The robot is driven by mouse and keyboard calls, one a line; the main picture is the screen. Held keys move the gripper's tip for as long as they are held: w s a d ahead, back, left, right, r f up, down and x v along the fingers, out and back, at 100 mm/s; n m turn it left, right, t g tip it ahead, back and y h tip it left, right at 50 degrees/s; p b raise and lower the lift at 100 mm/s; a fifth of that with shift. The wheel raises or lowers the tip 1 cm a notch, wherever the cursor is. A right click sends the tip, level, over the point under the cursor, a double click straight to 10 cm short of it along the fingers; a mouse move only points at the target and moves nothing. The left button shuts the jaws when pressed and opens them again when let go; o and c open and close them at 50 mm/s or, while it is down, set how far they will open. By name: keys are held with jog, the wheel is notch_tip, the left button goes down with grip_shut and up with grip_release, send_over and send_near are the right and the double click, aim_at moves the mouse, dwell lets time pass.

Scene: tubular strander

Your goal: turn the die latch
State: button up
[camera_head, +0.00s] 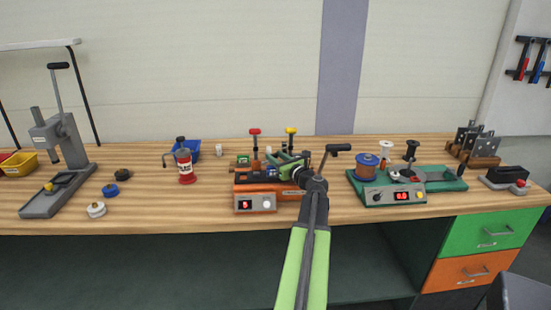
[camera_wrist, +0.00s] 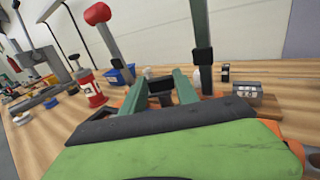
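The red-topped lever (camera_wrist: 98,14) also rises at upper left in the wrist view. My gripper (camera_head: 287,160) is low over the top of the unit, in front of the two levers. In the wrist view my gripper (camera_wrist: 160,75) has its two green fingers apart, with a dark block between and beyond them; contact cannot be told. I cannot tell which part is the die latch.
A green machine (camera_head: 395,190) with a blue spool is farther right. A red bottle (camera_head: 185,167) and blue bin (camera_head: 190,148) are left. A grey press (camera_head: 60,150) stands far left.

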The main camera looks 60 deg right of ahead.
grip_shut()
jog(key=shift+a, duration=0.1)
jog(key=shift+w+a+m+g+h, duration=0.1)
jog(key=shift+a+m+g+h, duration=0.2)
jog(key=shift+m+g+h, duration=0.7)
jog(key=shift+w+a+m+g+h, duration=0.1)
jog(key=shift+w+m+g+h, duration=0.05)
jog(key=shift+m+g+h, duration=0.95)
jog(key=shift+w+m+g+h, duration=0.15)
jog(key=shift+m+g+h, duration=0.65)
jog(key=shift+h, duration=0.6)
jog(key=shift+o, duration=1.6)
grip_release()
